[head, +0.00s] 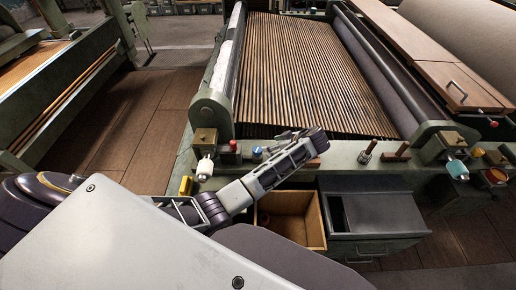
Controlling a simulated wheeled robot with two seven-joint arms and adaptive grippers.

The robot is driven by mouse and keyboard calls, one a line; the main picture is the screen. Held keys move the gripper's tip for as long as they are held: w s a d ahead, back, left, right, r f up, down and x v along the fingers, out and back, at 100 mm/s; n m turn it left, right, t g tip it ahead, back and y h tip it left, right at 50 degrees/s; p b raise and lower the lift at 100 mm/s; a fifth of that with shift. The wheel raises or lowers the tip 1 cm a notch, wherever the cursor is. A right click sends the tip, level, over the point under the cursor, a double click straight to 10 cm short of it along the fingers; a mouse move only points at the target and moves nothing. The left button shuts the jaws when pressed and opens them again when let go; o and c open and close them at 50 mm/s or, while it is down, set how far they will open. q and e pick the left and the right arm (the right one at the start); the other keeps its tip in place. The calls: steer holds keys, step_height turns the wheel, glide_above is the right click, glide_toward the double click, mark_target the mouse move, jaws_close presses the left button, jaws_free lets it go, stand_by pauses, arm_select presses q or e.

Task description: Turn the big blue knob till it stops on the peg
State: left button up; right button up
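A small blue knob (257,152) stands on the green front rail of the machine, just behind my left arm's forearm and gripper, which may hide part of it. I cannot see a peg beside it clearly. A larger teal-blue knob (458,169) sits at the right end of the rail. My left gripper (309,139) reaches in from the left over the rail, right of the small blue knob and well left of the teal one. Its fingertips are too small and overlapped to show whether they are open. My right gripper is out of view.
Along the rail (345,155) are a red knob (233,146), a white knob (205,168), a yellow block (186,185) and wooden pegs (403,150). Below are an open wooden drawer (316,222) and a grey metal box (375,215). A slatted bed (305,75) lies behind.

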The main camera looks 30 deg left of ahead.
mark_target(257, 149)
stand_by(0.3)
arm_select(q)
steer(key=shift+p+x, duration=0.45)
steer(key=shift+x, duration=6.45)
steer(key=c, duration=1)
steer(key=shift+o, duration=0.2)
